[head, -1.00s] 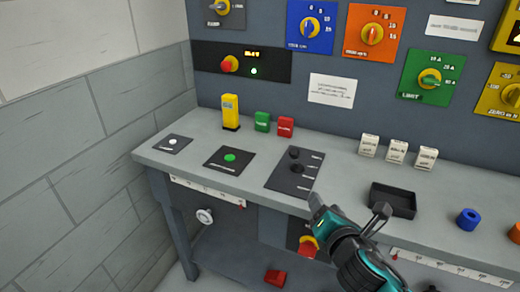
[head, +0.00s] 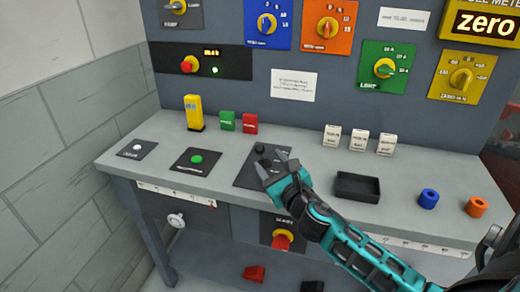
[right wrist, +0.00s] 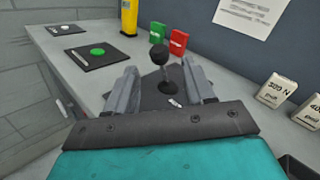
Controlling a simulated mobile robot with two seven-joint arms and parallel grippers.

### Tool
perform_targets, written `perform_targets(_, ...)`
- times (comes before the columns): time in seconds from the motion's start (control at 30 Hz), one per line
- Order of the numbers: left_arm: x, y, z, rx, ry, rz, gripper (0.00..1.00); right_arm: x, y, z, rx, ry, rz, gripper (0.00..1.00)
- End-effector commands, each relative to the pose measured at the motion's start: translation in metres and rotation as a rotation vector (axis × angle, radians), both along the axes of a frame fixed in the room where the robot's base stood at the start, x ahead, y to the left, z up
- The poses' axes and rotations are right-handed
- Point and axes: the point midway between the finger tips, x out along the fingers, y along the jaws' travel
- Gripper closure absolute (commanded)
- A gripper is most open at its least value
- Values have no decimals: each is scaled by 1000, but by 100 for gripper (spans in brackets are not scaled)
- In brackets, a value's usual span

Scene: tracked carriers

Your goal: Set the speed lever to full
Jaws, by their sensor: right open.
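The speed lever (right wrist: 158,57) is a black knob on a short stem, rising from a dark plate (head: 248,178) on the bench top. In the right wrist view the lever stands between and beyond the two grey fingers of my right gripper (right wrist: 160,90), apart from both as far as I can tell. In the head view the gripper (head: 272,165) hangs over the plate's right part, and the lever's knob (head: 259,147) shows just behind it. The gripper is open and empty. It hides part of the plate and its markings. My left gripper is not in view.
Green (head: 228,120) and red (head: 250,123) blocks and a yellow block (head: 194,113) stand behind the plate. A black tray (head: 358,187) and white weights (head: 358,140) are to the right. A green button (head: 196,159) lies left. The front bench edge is close.

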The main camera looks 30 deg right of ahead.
Motion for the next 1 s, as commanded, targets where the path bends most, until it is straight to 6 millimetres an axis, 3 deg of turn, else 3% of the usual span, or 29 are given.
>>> perform_targets(0.2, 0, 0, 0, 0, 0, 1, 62, 37, -5, 1, 1, -1, -1, 47)
perform_targets(0.4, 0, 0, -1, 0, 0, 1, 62, 58, -9, 0, 1, 0, -1, 47)
perform_targets(0.83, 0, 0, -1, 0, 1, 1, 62, 65, -9, 0, 2, 1, 1, 48)
perform_targets(1.0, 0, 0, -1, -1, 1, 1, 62, 64, -9, 0, 2, 1, 1, 64)
